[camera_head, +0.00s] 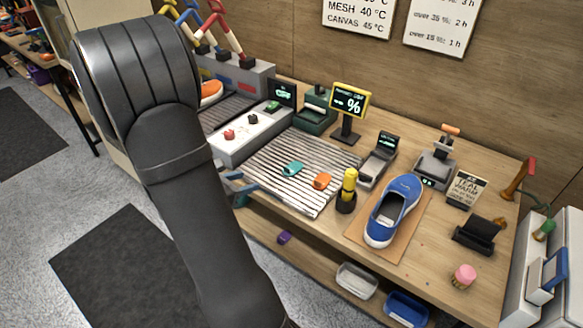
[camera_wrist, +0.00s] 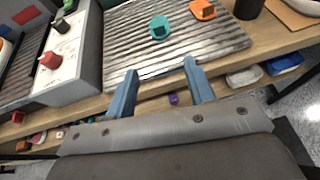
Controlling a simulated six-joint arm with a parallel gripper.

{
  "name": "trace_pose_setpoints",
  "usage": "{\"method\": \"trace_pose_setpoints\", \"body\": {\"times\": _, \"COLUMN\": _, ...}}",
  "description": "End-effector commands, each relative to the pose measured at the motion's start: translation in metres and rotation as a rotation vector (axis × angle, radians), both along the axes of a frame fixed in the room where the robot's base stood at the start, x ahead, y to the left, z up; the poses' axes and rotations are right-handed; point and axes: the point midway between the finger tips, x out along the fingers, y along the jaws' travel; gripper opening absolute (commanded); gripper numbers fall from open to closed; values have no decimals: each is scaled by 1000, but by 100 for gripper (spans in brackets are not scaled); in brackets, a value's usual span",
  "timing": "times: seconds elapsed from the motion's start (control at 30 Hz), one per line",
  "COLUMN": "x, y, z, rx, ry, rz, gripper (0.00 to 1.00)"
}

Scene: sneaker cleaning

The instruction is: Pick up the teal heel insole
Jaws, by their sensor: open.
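The teal heel insole (camera_head: 292,169) lies on the ribbed metal drying plate (camera_head: 270,185), to the left of an orange insole (camera_head: 322,181). In the wrist view the teal insole (camera_wrist: 159,27) lies on the ribbed plate (camera_wrist: 120,50), beyond my fingertips and roughly centred between them. The orange insole (camera_wrist: 203,10) is to its right. My gripper (camera_wrist: 158,75) is open and empty, with its two blue fingers apart at the front edge of the table. In the head view my arm hides much of the gripper (camera_head: 238,184).
A white control box (camera_head: 250,133) with knobs borders the plate on the left. A yellow-and-black bottle (camera_head: 348,190) and a blue sneaker (camera_head: 392,211) stand to the right. A percent display (camera_head: 350,102) is behind. A purple item (camera_head: 284,237) and bins (camera_head: 356,280) sit on the lower shelf.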

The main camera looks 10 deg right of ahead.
Motion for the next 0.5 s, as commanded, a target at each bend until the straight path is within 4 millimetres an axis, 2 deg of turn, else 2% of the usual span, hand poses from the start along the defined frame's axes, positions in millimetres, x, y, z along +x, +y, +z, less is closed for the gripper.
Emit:
{"method": "trace_pose_setpoints", "body": {"times": 0.07, "x": 4, "y": 3, "z": -2, "rx": -19, "ry": 6, "rz": 23, "gripper": 49}}
{"method": "trace_pose_setpoints", "body": {"times": 0.17, "x": 12, "y": -6, "z": -6, "rx": -22, "ry": 6, "rz": 24, "gripper": 49}}
{"method": "trace_pose_setpoints", "body": {"times": 0.5, "x": 50, "y": -55, "z": -32, "rx": -18, "ry": 7, "rz": 19, "gripper": 49}}
